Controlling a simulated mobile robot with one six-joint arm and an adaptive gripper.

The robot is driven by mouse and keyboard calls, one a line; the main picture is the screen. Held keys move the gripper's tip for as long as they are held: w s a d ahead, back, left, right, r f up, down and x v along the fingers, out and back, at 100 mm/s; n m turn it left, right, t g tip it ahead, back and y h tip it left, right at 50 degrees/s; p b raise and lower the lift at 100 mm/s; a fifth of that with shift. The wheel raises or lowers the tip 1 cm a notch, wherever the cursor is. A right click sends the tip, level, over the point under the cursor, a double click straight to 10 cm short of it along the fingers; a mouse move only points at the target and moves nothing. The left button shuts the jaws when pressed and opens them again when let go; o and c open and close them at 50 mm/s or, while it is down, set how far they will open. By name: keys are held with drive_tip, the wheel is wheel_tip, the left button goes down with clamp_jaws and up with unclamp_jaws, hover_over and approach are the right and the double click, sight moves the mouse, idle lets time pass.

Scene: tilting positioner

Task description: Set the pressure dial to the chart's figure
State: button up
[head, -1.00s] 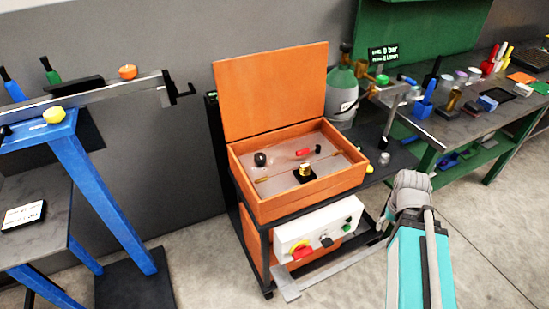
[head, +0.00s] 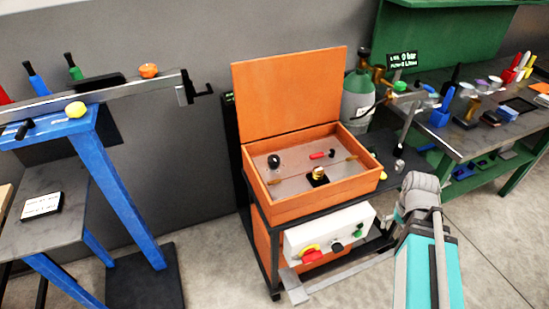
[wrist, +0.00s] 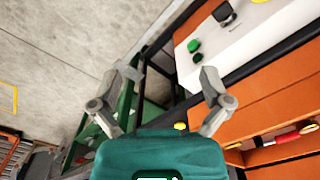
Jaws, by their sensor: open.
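A black display (head: 403,59) beside the grey-green gas cylinder (head: 357,100) reads what looks like 0 bar, with a smaller flow line below. Brass regulator parts (head: 379,75) and a green knob (head: 399,86) sit by the cylinder's top; I cannot tell which part is the pressure dial. A white card with dark print (head: 42,205) lies on the left bench; its text is unreadable, and I cannot tell if it is the chart. My gripper (wrist: 168,82) is open and empty in the wrist view, apart from the regulator.
An orange open-lidded box (head: 312,185) stands on a black cart. Below it a white control panel (head: 328,235) carries a red-yellow switch, a black knob and a green button. A blue stand (head: 115,195) is at left, a cluttered green bench (head: 490,130) at right. Floor at lower right is clear.

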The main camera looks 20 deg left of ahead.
drive_tip(key=w+a+r+m+p, duration=0.2)
drive_tip(key=w+a+r+p, duration=0.1)
drive_tip(key=w+a, duration=0.6)
wheel_tip(320, 180, up, 7)
drive_tip(key=m+p, duration=0.7)
hover_over(274, 158)
drive_tip(key=shift+a, duration=0.15)
drive_tip(key=shift+f+b, duration=0.15)
drive_tip(key=shift+b, duration=0.2)
wheel_tip(274, 158, down, 14)
drive_tip(key=b, duration=1.3)
drive_tip(key=shift+r, duration=0.25)
